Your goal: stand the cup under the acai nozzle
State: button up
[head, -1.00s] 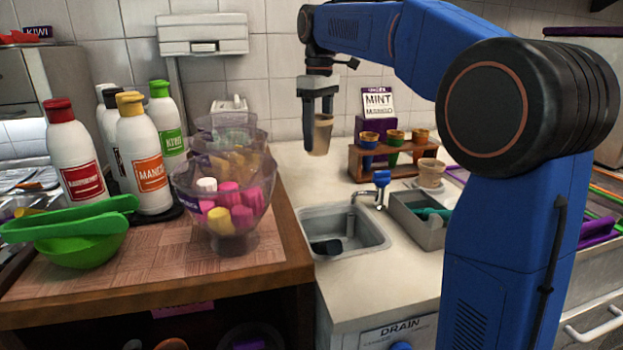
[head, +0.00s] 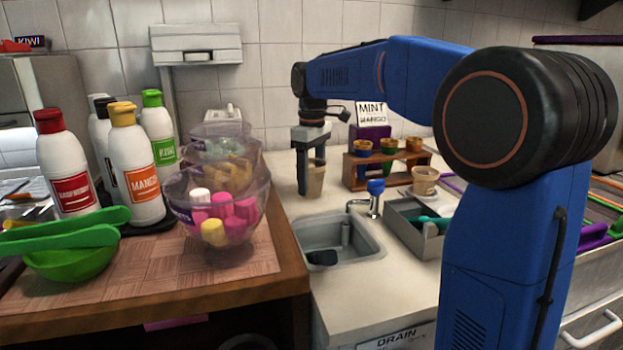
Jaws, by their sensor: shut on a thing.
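My gripper (head: 308,188) is shut on a beige cup (head: 317,181), which is upright behind the sink and left of the wooden rack. The gripper's fingers hide part of the cup. Its base is low near the pale counter, and I cannot tell whether it touches. I cannot make out an acai nozzle in this view.
The sink (head: 337,248) with a blue-topped tap (head: 375,190) lies in front of the cup. Bowls (head: 219,215) and sauce bottles (head: 135,165) fill the left table.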

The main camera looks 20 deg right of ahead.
jog(key=shift+f, duration=0.1)
jog(key=o, duration=1)
